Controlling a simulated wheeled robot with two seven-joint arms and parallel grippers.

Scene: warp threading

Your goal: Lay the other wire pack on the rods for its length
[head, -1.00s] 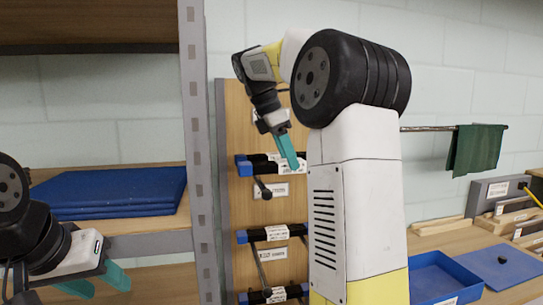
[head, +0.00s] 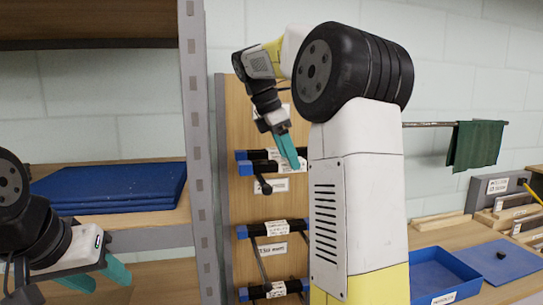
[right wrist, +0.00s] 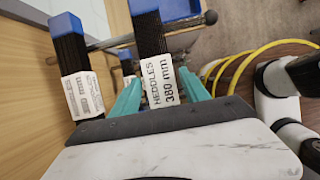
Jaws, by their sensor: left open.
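My right gripper (right wrist: 160,95) is shut on a dark wire pack with blue ends (right wrist: 152,38), labelled "HEDDLES 380 mm". It holds the pack near the upper rods (right wrist: 190,27) at the wooden board. The rod crosses behind the pack; I cannot tell whether they touch. A second dark pack (right wrist: 75,65) is beside it, closer to the board; it also shows in the head view (head: 240,155). In the head view my right gripper (head: 287,150) is at the front upper pack. My left gripper (head: 98,279) is open and empty at lower left.
Further packs (head: 268,230) are lower on the wooden board (head: 235,110). A grey upright post (head: 197,150) stands left of it. Blue mats (head: 110,187) lie on the left shelf. A blue tray (head: 440,275) is on the right bench. Yellow hoops (right wrist: 240,65) are at right.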

